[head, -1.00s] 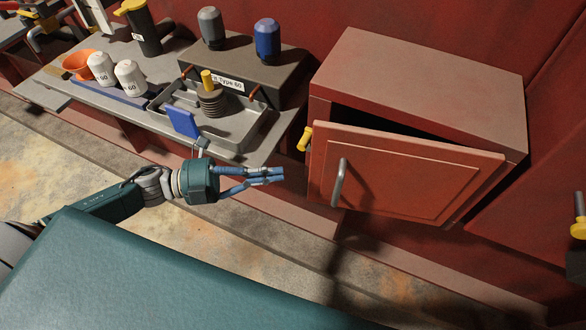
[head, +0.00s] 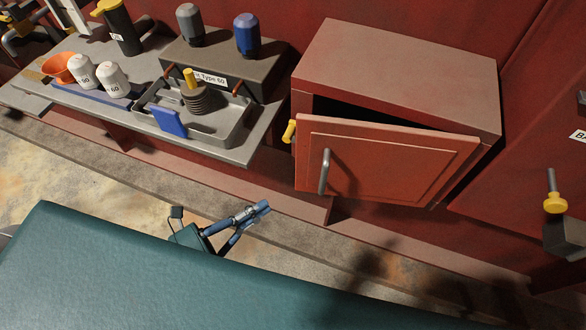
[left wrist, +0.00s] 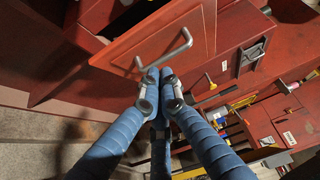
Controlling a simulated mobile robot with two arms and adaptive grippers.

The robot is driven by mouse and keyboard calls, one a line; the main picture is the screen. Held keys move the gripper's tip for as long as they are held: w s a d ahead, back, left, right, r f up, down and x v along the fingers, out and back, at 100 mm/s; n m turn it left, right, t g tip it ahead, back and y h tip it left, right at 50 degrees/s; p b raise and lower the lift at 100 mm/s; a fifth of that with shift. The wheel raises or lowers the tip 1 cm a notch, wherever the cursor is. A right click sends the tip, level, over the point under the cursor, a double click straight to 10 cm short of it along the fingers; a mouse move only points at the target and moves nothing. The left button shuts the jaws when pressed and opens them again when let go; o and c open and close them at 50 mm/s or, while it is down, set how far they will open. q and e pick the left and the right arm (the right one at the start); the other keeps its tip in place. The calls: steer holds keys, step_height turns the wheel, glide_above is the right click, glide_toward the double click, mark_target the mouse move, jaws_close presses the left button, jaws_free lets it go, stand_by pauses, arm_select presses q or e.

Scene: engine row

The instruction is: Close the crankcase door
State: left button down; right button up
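The crankcase door (head: 385,165) is a red panel on the front of a red box (head: 410,70). It stands ajar, with a dark gap along its top edge. Its grey bar handle (head: 324,171) is near the left edge. The door (left wrist: 140,42) and handle (left wrist: 172,50) also show in the left wrist view, beyond the fingertips. My left gripper (head: 262,208) is below and left of the door, apart from it. Its blue fingers (left wrist: 160,92) come together at the tips with nothing between them. My right gripper is out of view.
A yellow knob (head: 289,131) sits at the box's left side. A grey shelf (head: 240,154) on the left carries a tray (head: 232,138), white canisters (head: 112,80) and an orange bowl (head: 58,68). A yellow-handled part (head: 555,203) stands at right. The floor before the door is clear.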

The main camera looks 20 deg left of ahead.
arm_select(q)
steer(key=p, duration=0.1)
glide_toward(311, 162)
steer(key=d, duration=0.4)
steer(key=w, duration=0.2)
steer(key=w+p, duration=0.1)
steer(key=w, duration=0.1)
steer(key=shift+a, duration=0.4)
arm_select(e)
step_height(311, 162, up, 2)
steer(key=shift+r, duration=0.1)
